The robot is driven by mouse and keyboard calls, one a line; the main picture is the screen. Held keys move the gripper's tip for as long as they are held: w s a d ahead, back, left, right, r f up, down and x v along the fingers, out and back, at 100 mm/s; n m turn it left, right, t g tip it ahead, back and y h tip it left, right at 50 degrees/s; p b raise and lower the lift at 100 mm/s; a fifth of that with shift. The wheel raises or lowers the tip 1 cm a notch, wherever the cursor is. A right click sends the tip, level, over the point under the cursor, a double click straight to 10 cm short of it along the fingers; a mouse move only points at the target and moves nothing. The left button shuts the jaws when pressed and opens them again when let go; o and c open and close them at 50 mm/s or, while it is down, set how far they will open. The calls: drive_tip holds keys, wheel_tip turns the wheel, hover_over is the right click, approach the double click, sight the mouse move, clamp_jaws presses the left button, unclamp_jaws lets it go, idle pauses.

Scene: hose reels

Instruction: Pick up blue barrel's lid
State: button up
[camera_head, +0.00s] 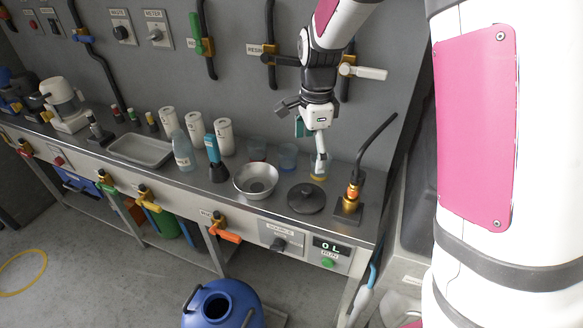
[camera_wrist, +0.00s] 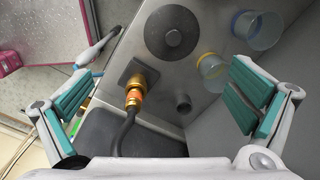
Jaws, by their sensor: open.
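The blue barrel (camera_head: 222,305) stands on the floor in front of the bench, with a dark round opening showing in its top. A dark grey round lid with a central knob (camera_head: 307,198) lies flat on the bench top, right of a metal bowl. It also shows at the top of the wrist view (camera_wrist: 172,30). My gripper (camera_head: 304,135) hangs above the back right part of the bench, behind and above the lid, apart from it. In the wrist view its teal-padded fingers (camera_wrist: 160,103) are wide apart with nothing gripped.
A brass fitting with a black hose (camera_head: 351,196) stands right of the lid. The metal bowl (camera_head: 256,179) is at its left. A yellowish cup (camera_wrist: 211,67) and a bluish cup (camera_wrist: 258,30) stand close by. The back wall carries valves and hoses.

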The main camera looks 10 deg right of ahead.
drive_tip(key=m, duration=0.2)
hover_over(308, 190)
wheel_tip(308, 190, down, 4)
drive_tip(key=f, duration=0.7)
drive_tip(key=shift+w+a+f, duration=0.15)
drive_tip(key=shift+a+f, duration=0.1)
drive_tip(key=shift+f, duration=0.15)
drive_tip(key=shift+w+d+f+b, duration=0.1)
drive_tip(key=shift+f+b, duration=0.05)
drive_tip(key=shift+f, duration=1.3)
drive_tip(key=shift+d+f+b, duration=0.1)
drive_tip(key=shift+f+b, duration=0.05)
drive_tip(key=shift+f, duration=1.3)
drive_tip(key=c, duration=1.4)
drive_tip(key=shift+c, duration=0.8)
